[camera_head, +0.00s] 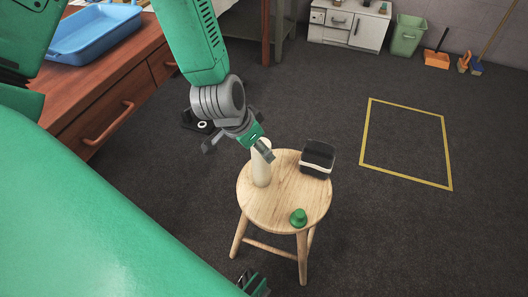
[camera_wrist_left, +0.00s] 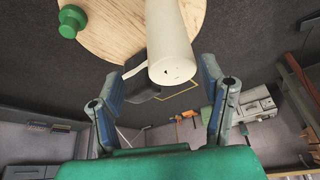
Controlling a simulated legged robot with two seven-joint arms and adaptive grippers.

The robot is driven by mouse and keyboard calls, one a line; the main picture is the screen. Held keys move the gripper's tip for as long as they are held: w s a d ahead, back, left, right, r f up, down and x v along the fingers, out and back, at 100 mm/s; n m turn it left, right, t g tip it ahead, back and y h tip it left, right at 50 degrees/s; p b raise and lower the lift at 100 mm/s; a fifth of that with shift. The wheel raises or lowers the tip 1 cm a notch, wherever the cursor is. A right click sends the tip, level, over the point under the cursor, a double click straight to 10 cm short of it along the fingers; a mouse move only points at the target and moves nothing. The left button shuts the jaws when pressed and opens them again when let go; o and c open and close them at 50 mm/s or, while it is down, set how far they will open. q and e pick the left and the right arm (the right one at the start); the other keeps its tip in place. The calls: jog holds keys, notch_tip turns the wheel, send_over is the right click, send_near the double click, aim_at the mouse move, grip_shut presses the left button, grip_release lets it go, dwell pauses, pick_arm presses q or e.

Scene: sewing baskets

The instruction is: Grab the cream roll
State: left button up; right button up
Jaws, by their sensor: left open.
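The cream roll (camera_head: 261,168) stands upright on the round wooden stool (camera_head: 285,212), near its left edge. My left gripper (camera_head: 263,151) is by the top of the roll in the head view. In the left wrist view the gripper (camera_wrist_left: 160,76) is open, and the end of the cream roll (camera_wrist_left: 172,45) shows between and beyond its fingers. I cannot tell whether a finger touches it. A gripper-like part, probably my right gripper (camera_head: 254,286), is cut off at the bottom edge of the head view; its jaws are unclear.
A black basket with a pale band (camera_head: 317,160) stands at the stool's back right. A green knobbed object (camera_head: 298,217) sits near its front edge. A wooden drawer table (camera_head: 105,88) with a blue tray (camera_head: 92,38) is at left. Floor right of the stool is clear, with a yellow outline (camera_head: 406,180).

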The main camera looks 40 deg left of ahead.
aim_at(261, 164)
pick_arm(q)
jog(key=shift+w+a+f, duration=0.15)
jog(key=shift+a+f, duration=0.3)
jog(key=shift+f, duration=0.25)
jog(key=b+x, duration=0.3)
jog(key=x, duration=0.2)
jog(key=shift+w+d, duration=0.15)
jog(key=shift+d, duration=0.05)
jog(key=shift+a, duration=0.15)
jog(key=shift+c, duration=0.8)
jog(key=shift+a, duration=0.25)
jog(key=c, duration=1.1)
pick_arm(e)
jog(key=f, duration=0.1)
jog(key=a+f, duration=0.1)
jog(key=f, duration=0.1)
jog(key=shift+s, duration=0.1)
